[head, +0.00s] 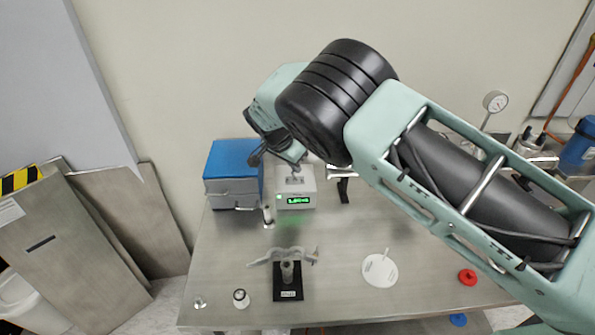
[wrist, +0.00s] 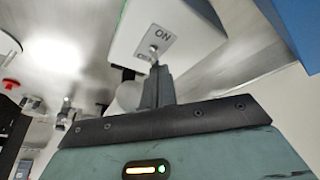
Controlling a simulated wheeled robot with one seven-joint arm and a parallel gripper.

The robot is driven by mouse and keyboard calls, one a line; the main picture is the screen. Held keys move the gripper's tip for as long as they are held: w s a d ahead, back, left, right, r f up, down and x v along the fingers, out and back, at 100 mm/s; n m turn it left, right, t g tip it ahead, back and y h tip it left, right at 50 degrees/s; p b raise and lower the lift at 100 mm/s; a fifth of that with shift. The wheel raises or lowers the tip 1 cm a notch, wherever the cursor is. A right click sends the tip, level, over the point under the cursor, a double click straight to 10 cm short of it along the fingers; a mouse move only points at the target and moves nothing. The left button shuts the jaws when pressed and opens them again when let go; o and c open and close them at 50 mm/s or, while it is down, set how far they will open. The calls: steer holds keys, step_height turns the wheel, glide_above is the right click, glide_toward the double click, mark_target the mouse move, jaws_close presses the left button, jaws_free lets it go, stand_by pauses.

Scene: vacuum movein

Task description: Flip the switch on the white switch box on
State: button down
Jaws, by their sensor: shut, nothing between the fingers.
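The white switch box (head: 308,186) stands at the back of the table, with a lit green display on its front. In the wrist view the box (wrist: 190,22) fills the top middle. Its grey switch plate (wrist: 163,35) is marked ON and OFF, with a small metal toggle (wrist: 153,48) between the marks. Which way the toggle leans is hard to tell. My gripper (head: 295,172) is above the box top in the head view. In the wrist view the gripper (wrist: 160,72) is shut and empty, its tips just below the toggle; whether they touch is unclear.
A blue-lidded box (head: 233,160) stands close left of the switch box. A black-based stand (head: 288,290), a white disc (head: 380,270) and a red knob (head: 467,277) are nearer the front. A dial gauge (head: 495,101) is at the right. Table space before the switch box is mostly clear.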

steer(key=shift+r, duration=0.1)
steer(key=shift+r+p, duration=0.4)
steer(key=shift+r, duration=0.35)
